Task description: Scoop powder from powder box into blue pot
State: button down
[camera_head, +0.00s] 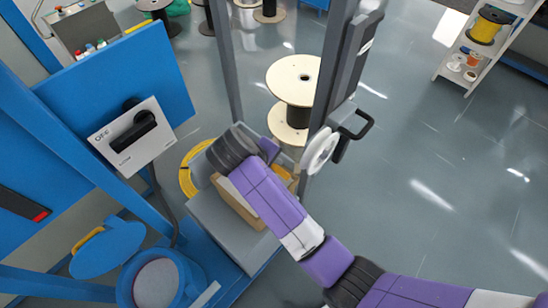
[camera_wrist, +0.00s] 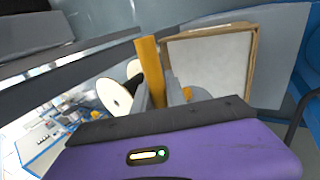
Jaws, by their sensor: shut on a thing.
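The powder box (camera_wrist: 251,62) is an open cardboard box with a pale, level surface inside, right of centre in the wrist view. In the head view the box (camera_head: 236,203) sits on a grey ledge, partly hidden by my arm. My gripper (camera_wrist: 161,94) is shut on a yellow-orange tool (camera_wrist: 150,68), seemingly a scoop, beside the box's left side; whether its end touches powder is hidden. In the head view my arm hides the fingers. The blue pot (camera_head: 188,286) stands open at the lower left, with pale grey contents.
A blue lid (camera_head: 108,252) with a yellow handle is beside the pot. A grey post (camera_head: 326,70) with a white wheel (camera_head: 321,152) stands close to my arm. A switch box (camera_head: 135,136) marked OFF is at left.

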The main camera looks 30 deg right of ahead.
notch_tip(320, 180, down, 9)
jog(key=b, duration=0.2)
jog(key=shift+b, duration=0.4)
jog(key=shift+f, duration=0.2)
jog(key=shift+f, duration=0.55)
dwell(0.5)
jog(key=shift+f+b, duration=0.4)
jog(key=shift+f, duration=0.1)
jog(key=shift+r, duration=0.1)
jog(key=shift+r+p, duration=1.8)
jog(key=shift+r, duration=3.4)
jog(key=shift+f, duration=0.1)
